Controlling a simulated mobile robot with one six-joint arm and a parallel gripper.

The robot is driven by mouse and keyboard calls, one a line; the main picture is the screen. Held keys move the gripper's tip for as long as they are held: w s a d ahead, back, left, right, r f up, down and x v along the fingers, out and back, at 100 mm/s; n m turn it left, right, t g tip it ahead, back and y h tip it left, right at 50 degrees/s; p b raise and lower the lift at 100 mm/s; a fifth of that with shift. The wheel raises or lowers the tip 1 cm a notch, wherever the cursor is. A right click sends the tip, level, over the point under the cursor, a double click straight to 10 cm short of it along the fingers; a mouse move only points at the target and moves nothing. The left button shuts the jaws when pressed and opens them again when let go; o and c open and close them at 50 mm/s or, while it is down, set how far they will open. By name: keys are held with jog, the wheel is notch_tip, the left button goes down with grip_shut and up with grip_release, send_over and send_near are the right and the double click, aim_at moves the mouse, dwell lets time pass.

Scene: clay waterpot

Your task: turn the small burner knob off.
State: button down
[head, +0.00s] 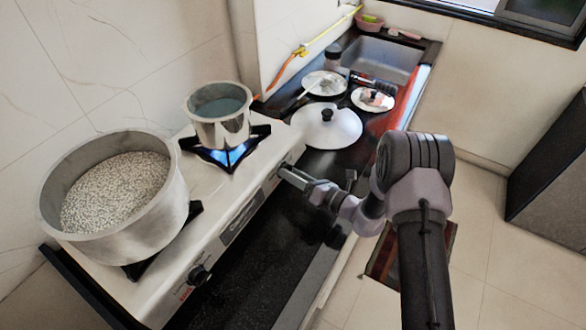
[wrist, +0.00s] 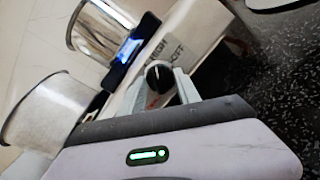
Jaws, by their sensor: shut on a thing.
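The small burner (head: 229,157) burns with a blue flame under a small steel pot (head: 219,129) of liquid. Its dark round knob (wrist: 158,77) is on the stove's front panel, with "HIGH" and "OFF" lettering near it in the wrist view. My gripper (head: 284,172) reaches the right end of that panel and hides most of the knob in the head view. In the wrist view my gripper (wrist: 167,85) has its two fingers on either side of the knob, shut on it. The flame also shows in the wrist view (wrist: 128,50).
A large pot (head: 118,194) of white grains stands on the left of the stove (head: 165,277). Another black knob (head: 199,275) is at the panel's left. Lids, including a large white one (head: 326,131), lie on the dark counter before the sink (head: 378,60).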

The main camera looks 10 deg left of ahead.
jog(key=shift+s+r+m+h+p, duration=0.15)
jog(key=shift+m+h+p, duration=0.4)
jog(key=shift+m+p, duration=1.6)
jog(key=shift+r+m+h+p, duration=0.1)
jog(key=shift+m+h+p, duration=0.75)
jog(key=shift+m, duration=2.2)
jog(key=shift+y+p, duration=0.3)
jog(key=shift+p, duration=0.1)
jog(key=c, duration=0.9)
grip_release()
jog(key=shift+o, duration=0.2)
jog(key=p+v, duration=0.2)
jog(key=v, duration=1.5)
jog(key=shift+s+p, duration=0.25)
jog(key=shift+p, duration=0.1)
jog(key=shift+f, duration=0.1)
